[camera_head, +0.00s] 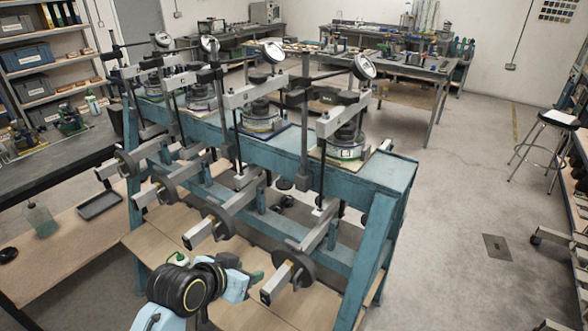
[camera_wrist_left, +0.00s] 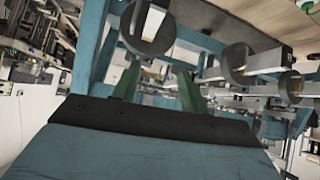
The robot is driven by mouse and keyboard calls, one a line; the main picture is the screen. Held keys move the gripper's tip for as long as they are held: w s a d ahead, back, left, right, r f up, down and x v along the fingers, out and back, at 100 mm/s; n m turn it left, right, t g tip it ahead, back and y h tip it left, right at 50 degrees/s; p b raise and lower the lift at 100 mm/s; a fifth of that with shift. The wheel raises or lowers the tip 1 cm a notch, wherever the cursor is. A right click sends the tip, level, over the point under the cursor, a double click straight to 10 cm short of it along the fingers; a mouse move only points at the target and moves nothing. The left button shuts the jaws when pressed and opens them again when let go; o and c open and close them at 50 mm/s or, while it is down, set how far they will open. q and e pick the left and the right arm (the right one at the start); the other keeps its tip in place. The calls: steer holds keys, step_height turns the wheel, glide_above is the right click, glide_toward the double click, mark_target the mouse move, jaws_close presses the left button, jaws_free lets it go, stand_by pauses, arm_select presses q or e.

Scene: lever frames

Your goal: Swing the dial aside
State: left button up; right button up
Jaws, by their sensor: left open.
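Several round dials with white faces stand on posts above the blue lever frame (camera_head: 395,172). The nearest dial (camera_head: 365,67) is at the right end, followed leftward by a second (camera_head: 273,52), a third (camera_head: 209,44) and a fourth (camera_head: 162,39). Which one is meant cannot be told. My left gripper (camera_head: 250,274) is low in front of the frame, close to the nearest lever weight (camera_head: 300,268) and well below the dials. In the left wrist view, its two green fingers (camera_wrist_left: 158,88) stand apart with nothing between them. My right gripper is out of view.
Lever beams with dark round weights (camera_head: 222,222) jut out from the frame towards me; the weights also show in the left wrist view (camera_wrist_left: 148,27). A wooden shelf board (camera_head: 160,244) lies below. A stool (camera_head: 545,140) stands right; the floor between is mostly clear.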

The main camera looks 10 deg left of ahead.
mark_target(289, 100)
arm_select(q)
steer(key=w+r+m+t+h, duration=0.15)
steer(key=w+r, duration=0.25)
steer(key=r, duration=0.6)
steer(key=w+r+t+h, duration=0.1)
steer(key=w+r+t, duration=0.3)
steer(key=r, duration=0.6)
steer(key=w+r+t+h, duration=0.1)
steer(key=w+r+t, duration=0.1)
steer(key=w+r, duration=0.5)
steer(key=p+x, duration=0.1)
steer(key=x, duration=0.2)
steer(key=d+r+p+x, duration=0.1)
steer(key=x, duration=0.3)
steer(key=r+p+x, duration=0.1)
steer(key=x, duration=0.3)
steer(key=shift+d+r+p, duration=0.25)
steer(key=shift+p, duration=0.1)
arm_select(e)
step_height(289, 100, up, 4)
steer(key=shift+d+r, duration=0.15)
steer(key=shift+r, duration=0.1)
arm_select(q)
steer(key=shift+s, duration=0.1)
jaws_close()
